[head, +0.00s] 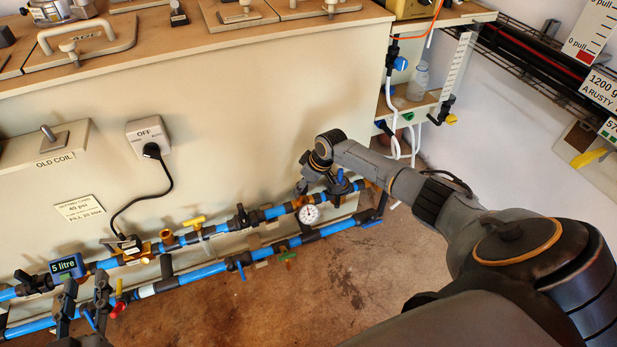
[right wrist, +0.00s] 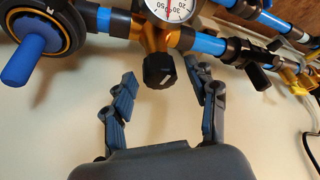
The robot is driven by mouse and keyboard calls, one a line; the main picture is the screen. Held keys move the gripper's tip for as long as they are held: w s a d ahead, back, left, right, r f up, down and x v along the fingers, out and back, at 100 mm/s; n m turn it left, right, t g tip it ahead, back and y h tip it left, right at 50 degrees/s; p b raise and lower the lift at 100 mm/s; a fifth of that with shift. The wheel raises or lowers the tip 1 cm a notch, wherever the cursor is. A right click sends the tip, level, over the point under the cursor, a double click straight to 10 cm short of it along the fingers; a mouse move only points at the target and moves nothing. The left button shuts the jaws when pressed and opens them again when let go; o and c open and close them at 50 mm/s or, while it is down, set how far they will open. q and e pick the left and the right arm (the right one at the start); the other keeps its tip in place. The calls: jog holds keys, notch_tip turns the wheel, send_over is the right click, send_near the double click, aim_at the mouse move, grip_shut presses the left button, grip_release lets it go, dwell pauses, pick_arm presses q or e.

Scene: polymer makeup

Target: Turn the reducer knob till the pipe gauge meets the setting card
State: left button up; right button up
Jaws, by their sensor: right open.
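The setting card (head: 80,208) is on the cabinet front in the head view and reads 40 psi. The round white pipe gauge (head: 309,214) sits on the upper blue pipe; in the right wrist view the gauge (right wrist: 170,8) is cut off at the top and I cannot tell its exact reading. The black reducer knob (right wrist: 159,70) stands below it on a brass body. My right gripper (right wrist: 160,88) is open, with its fingers on both sides of the knob, apart from it. My left gripper (head: 86,290) is open and empty near the pipes at lower left.
A blue-handled round fitting (right wrist: 28,40) lies left of the knob in the right wrist view. A 5 litre display (head: 66,266), yellow valve handle (head: 194,221) and green valve handle (head: 288,255) sit along the pipes. A black cable hangs from the OFF switch (head: 148,132). The floor in front is clear.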

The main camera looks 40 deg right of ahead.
jog(key=v, duration=1.1)
jog(key=shift+r, duration=0.25)
jog(key=shift+s, duration=0.1)
